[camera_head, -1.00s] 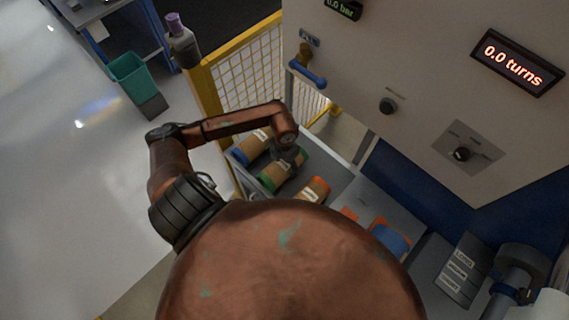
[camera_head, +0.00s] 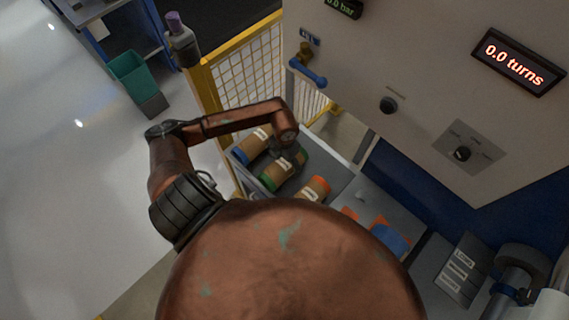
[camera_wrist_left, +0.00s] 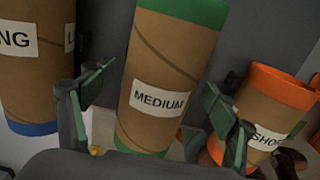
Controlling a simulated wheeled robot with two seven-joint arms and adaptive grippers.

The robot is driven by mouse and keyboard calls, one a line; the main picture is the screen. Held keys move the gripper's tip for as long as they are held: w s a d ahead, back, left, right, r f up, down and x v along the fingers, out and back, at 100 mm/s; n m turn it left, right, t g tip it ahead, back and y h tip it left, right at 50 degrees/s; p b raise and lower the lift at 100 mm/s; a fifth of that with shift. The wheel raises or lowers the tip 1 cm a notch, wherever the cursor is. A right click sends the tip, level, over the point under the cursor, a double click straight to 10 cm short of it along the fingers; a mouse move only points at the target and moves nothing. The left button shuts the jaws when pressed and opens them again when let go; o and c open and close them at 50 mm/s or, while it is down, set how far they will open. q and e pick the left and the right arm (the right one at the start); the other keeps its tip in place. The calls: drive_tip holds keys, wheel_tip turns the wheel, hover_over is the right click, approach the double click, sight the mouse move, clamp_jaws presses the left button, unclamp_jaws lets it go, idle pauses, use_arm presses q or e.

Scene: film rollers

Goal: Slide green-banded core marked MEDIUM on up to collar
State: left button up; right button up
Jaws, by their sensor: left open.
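The green-banded cardboard core (camera_head: 275,178) lies in the tray between a blue-banded core and an orange-banded core. In the left wrist view the core (camera_wrist_left: 165,60) shows green bands at both ends and a white label reading MEDIUM. My left gripper (camera_head: 287,155) is over the core's far end. In the left wrist view my left gripper (camera_wrist_left: 155,108) is open, with one finger on each side of the core. I cannot tell whether the fingers touch it. My right gripper is not in view. I cannot clearly make out the collar.
The blue-banded core (camera_wrist_left: 38,70), with a label ending in NG, lies close on the left. The orange-banded core (camera_wrist_left: 270,105), marked SHORT, lies close on the right. A yellow mesh guard (camera_head: 240,70) and a machine panel (camera_head: 420,90) stand behind the tray.

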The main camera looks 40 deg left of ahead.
use_arm(q)
wheel_tip(320, 180, up, 11)
drive_tip(key=shift+r, duration=0.15)
idle(0.4)
